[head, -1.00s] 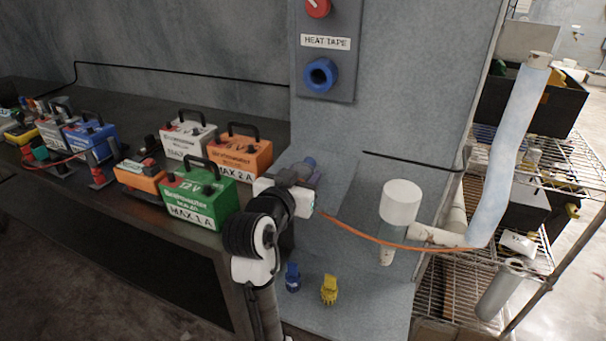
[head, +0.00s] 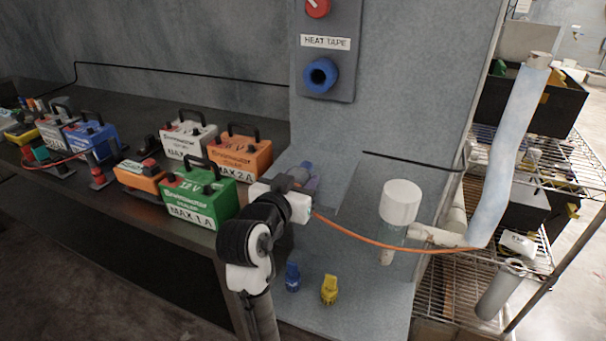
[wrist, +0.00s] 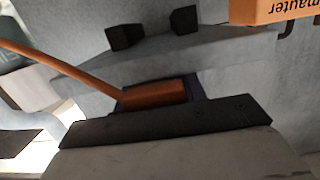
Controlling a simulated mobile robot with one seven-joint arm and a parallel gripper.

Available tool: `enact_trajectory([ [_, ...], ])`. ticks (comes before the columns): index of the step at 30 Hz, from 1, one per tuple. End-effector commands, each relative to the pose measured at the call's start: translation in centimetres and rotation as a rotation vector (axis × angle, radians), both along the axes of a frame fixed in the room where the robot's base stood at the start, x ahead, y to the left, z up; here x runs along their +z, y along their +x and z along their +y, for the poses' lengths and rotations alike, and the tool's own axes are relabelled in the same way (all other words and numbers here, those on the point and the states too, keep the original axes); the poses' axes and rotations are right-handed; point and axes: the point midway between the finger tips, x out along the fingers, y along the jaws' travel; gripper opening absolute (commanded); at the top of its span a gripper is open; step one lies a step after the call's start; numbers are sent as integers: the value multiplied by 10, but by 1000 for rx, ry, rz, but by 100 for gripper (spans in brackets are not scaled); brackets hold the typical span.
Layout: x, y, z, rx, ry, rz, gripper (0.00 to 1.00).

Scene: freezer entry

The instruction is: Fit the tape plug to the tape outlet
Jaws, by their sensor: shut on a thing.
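The tape outlet (head: 320,75) is a round blue socket on the grey panel, below the HEAT TAPE label; nothing is in it. My gripper (head: 303,177) is below and slightly left of it, apart from the wall panel. It is shut on the tape plug (head: 307,167), a blue body mostly hidden by the jaws. An orange cable (head: 365,237) runs from it to the wrapped pipe at the right. In the wrist view the plug's blue body (wrist: 197,89) shows behind its orange cable end (wrist: 155,94); its front is hidden.
A red knob (head: 317,7) sits above the label. A blue plug (head: 293,277) and a yellow plug (head: 329,290) stand on the lower ledge. A green battery box (head: 200,195) and an orange one (head: 240,152) stand close left. A white cylinder (head: 400,202) is at right.

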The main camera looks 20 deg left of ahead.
Motion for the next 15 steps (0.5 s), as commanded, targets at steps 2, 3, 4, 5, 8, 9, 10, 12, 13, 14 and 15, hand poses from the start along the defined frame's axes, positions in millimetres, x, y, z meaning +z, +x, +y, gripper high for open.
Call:
enact_trajectory([
  [2,-2,-4,1,2,-2,4,14],
  [3,-2,-6,1,2,-2,4,14],
  [4,-2,-8,1,1,-2,4,14],
  [5,-2,-9,1,1,-2,4,14],
  [8,-3,-14,1,1,-2,4,14],
  [9,-3,-16,1,1,-2,5,14],
  [10,-3,-18,1,1,-2,6,14],
  [12,-4,-21,2,2,-2,7,14],
  [13,-4,-23,2,2,-2,7,14],
  [14,-4,-24,2,2,-2,7,14],
  [15,-4,-26,2,2,-2,7,14],
])
